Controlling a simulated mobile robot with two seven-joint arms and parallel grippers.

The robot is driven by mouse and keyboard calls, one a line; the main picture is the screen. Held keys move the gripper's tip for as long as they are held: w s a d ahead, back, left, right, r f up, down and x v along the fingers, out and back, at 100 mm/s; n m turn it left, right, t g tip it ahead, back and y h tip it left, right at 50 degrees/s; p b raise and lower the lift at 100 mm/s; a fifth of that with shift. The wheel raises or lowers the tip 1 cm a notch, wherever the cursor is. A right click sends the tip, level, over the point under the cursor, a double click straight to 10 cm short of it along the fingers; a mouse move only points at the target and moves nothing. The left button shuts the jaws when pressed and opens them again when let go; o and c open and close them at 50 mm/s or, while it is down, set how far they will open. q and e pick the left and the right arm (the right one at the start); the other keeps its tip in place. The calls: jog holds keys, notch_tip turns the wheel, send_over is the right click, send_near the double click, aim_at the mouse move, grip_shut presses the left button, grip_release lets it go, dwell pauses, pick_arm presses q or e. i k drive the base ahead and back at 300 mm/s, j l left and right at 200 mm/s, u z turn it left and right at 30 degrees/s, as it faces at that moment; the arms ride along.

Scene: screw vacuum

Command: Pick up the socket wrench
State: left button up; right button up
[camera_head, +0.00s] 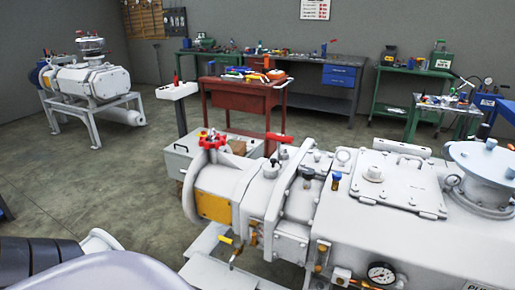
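I cannot pick out the socket wrench for certain in the head view. Small tools lie on the red cart (240,92) and on the benches behind it, too small to tell apart. A large light-grey screw vacuum pump (335,215) fills the right foreground. It carries a red handwheel (212,140), a small red part (279,137) on its top, a yellow-handled valve (226,239) and a round gauge (381,273). Neither of my grippers is in view. A smooth grey-violet rounded shape and a dark ribbed part at the lower left look like parts of my arm.
A second grey pump (92,80) stands at the far left. A workbench with blue drawers (339,76) and a green table (415,72) line the back wall. A small tool-covered table (443,103) stands at right. Open concrete floor (90,190) lies at left.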

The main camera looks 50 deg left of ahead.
aim_at(279, 137)
jog(key=u, duration=1.3)
jog(key=i+z, duration=0.15)
jog(key=z, duration=0.2)
jog(key=i+j+z, duration=0.15)
jog(key=z, duration=0.2)
